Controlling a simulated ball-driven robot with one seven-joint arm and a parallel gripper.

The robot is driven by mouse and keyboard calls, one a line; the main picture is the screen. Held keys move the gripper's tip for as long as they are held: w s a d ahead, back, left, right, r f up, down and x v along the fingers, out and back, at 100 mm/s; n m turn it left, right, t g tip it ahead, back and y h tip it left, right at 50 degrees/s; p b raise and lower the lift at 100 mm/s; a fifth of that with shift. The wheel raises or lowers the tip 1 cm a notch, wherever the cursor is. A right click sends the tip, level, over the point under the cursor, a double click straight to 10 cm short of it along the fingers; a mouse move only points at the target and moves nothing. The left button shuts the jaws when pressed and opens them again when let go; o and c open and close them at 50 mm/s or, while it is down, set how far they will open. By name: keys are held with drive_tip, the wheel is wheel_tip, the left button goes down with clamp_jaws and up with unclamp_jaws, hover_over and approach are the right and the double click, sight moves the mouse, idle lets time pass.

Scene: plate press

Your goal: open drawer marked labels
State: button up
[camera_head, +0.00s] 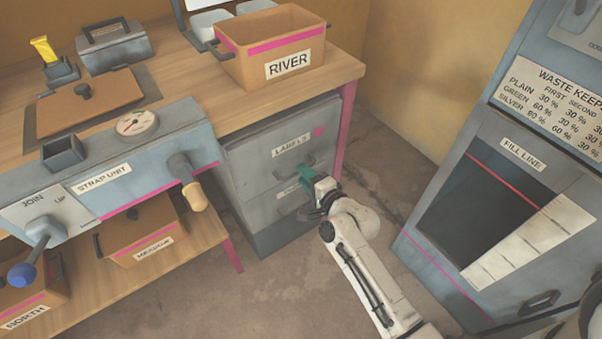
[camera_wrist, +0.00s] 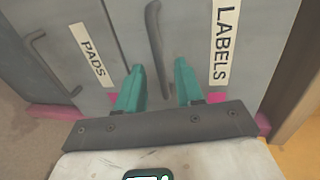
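The drawer marked LABELS (camera_head: 262,162) is the upper drawer of a grey cabinet under the bench's right end. It looks closed, its front flush with the drawer below. Its dark bar handle (camera_wrist: 154,38) shows in the wrist view. My gripper (camera_head: 303,174) is in front of the cabinet near this handle. In the wrist view my gripper (camera_wrist: 158,70) has its two teal fingers apart, with the handle's lower end in line with the gap. Neither finger visibly presses on the handle. The LABELS plate (camera_wrist: 224,45) is right of the fingers.
The drawer marked PADS (camera_wrist: 75,62) with its own handle (camera_wrist: 42,62) is just below. A RIVER crate (camera_head: 245,62) stands on the bench above. A waste unit (camera_head: 455,235) stands to the right. Bare floor (camera_head: 200,300) lies in front of the cabinet.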

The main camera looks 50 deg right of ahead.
drive_tip(key=shift+x, duration=1.2)
drive_tip(key=shift+c, duration=0.2)
clamp_jaws()
